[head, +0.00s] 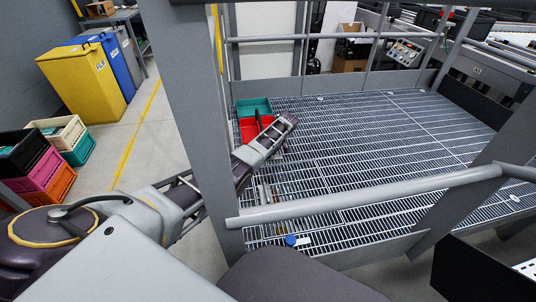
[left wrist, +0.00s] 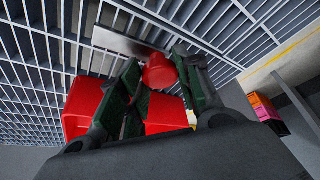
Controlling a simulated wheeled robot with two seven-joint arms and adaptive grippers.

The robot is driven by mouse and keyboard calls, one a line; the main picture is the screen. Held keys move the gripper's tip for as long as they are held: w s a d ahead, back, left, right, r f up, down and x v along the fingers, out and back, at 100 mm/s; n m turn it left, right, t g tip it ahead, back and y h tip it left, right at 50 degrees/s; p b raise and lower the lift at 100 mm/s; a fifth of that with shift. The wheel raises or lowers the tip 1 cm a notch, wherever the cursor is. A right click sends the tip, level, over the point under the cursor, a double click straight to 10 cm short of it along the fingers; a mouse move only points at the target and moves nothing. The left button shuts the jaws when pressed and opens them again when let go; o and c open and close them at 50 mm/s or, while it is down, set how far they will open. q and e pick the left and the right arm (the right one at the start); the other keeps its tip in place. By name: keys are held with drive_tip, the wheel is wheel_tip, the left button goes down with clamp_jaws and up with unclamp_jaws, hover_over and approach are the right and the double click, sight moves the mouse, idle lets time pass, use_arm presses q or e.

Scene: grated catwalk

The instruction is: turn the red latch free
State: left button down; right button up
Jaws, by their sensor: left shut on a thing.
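My left gripper (left wrist: 158,64) shows in the left wrist view, its dark green padded fingers closed around a red rounded piece (left wrist: 158,77), which I take to be the red latch. A grey plate (left wrist: 122,42) lies just beyond it. The fingers hide part of the red piece, so I cannot tell how far it is turned. In the head view my left arm passes behind the grey post and over the grating; its gripper and the latch are not clear there. My right gripper is not in view.
A red bin (head: 252,130) and a teal bin (head: 246,106) stand close to my left arm on the grating (head: 380,135). A grey handrail (head: 370,197) and a post (head: 190,110) frame the reach. A blue-capped object (head: 290,240) lies near the front edge.

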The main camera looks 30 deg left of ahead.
use_arm(q)
drive_tip(key=shift+w+a+r, duration=0.1)
drive_tip(key=shift+a, duration=0.05)
drive_tip(key=c, duration=1.1)
unclamp_jaws()
drive_tip(key=shift+o, duration=0.6)
drive_tip(key=shift+d+r, duration=0.1)
drive_tip(key=shift+d, duration=0.1)
drive_tip(key=v, duration=1.1)
drive_tip(key=shift+r, duration=0.3)
